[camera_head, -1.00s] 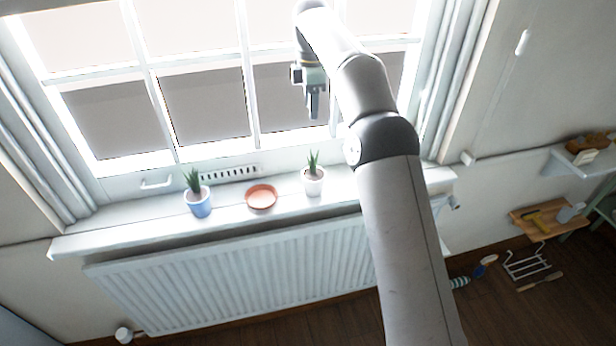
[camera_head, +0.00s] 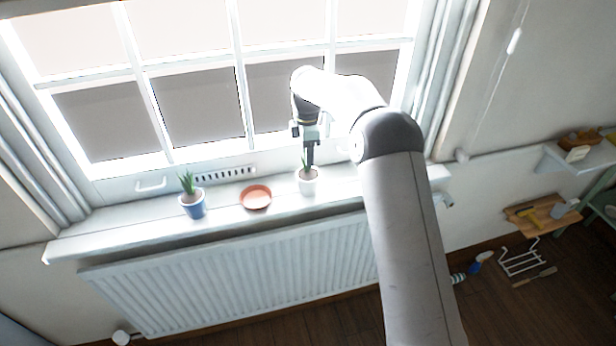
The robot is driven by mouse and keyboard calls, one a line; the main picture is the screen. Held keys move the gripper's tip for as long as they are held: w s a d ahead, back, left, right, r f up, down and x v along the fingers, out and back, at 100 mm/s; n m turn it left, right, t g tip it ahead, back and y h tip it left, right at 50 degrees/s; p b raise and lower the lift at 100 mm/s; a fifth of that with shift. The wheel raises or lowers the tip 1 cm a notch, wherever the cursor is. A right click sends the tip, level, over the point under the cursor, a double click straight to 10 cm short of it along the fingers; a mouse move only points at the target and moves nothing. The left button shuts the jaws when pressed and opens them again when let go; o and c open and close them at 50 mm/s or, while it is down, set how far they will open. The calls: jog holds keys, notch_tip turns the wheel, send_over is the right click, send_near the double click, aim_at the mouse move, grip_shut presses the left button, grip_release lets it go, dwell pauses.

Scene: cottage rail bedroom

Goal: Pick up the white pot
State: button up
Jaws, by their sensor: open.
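The white pot (camera_head: 308,186) stands upright on the windowsill, with a small green plant in it. My gripper (camera_head: 309,163) points down right at the plant, at the height of its leaves and just above the pot's rim. The fingers overlap the plant in the picture and hide part of it. The jaws are open and hold nothing. I cannot tell from this view whether the fingers touch the leaves.
A terracotta saucer (camera_head: 256,198) lies left of the white pot on the windowsill (camera_head: 130,226). A blue pot (camera_head: 193,205) with a plant stands further left. The window (camera_head: 197,105) is close behind; a radiator (camera_head: 230,275) is below. A wall shelf (camera_head: 555,160) is at right.

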jog(key=shift+f, duration=0.9)
grip_shut()
jog(key=shift+r, duration=0.1)
